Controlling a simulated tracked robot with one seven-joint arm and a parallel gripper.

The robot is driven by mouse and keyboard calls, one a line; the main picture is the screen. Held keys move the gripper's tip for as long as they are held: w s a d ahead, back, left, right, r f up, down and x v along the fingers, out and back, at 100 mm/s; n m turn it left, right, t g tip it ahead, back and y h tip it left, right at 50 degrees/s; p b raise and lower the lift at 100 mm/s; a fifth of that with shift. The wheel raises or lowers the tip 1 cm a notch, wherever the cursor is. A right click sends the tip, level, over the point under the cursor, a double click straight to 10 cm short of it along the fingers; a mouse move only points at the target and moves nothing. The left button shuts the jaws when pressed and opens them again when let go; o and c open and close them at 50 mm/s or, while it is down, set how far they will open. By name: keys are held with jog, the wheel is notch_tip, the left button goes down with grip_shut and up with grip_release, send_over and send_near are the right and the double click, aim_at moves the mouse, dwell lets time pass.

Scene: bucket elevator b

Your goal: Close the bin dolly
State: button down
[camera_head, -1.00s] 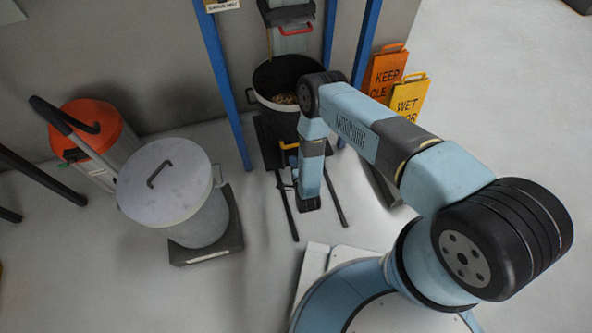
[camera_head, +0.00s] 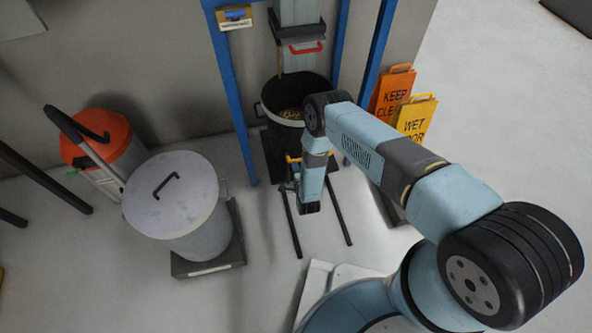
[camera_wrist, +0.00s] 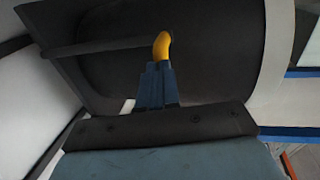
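The bin dolly (camera_head: 273,165) is a dark platform at the foot of the blue frame, with a black bin (camera_head: 285,130) on it. Two dark floor rails (camera_head: 291,225) run from it toward me. Its yellow handle (camera_head: 293,159) is at the front, partly hidden by my arm. It also shows in the wrist view (camera_wrist: 162,45). My gripper (camera_wrist: 157,66) is at this handle, with its fingers close together and their tips against the yellow bar; they look shut on it. In the head view my arm hides most of the fingers.
A chute with a red handle (camera_head: 305,48) hangs above the bin between blue posts (camera_head: 235,100). Orange (camera_head: 393,92) and yellow (camera_head: 415,118) signs stand right of it. A grey lidded drum (camera_head: 190,220) and an orange-topped container (camera_head: 100,140) stand left. Floor between drum and rails is clear.

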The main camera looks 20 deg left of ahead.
jog(key=w+a, duration=0.1)
jog(key=w, duration=0.1)
jog(key=w+a, duration=0.1)
jog(key=shift+w+r, duration=0.1)
jog(key=shift+w, duration=0.3)
jog(key=shift+w+a+r, duration=0.2)
jog(key=shift+w+a, duration=0.05)
jog(key=shift+w, duration=0.05)
jog(key=shift+s+d, duration=0.15)
jog(key=shift+s, duration=0.1)
jog(key=f+v, duration=0.1)
jog(key=v, duration=1.3)
jog(key=shift+s, duration=0.2)
jog(key=shift+d+r, duration=0.1)
jog(key=shift+d, duration=0.05)
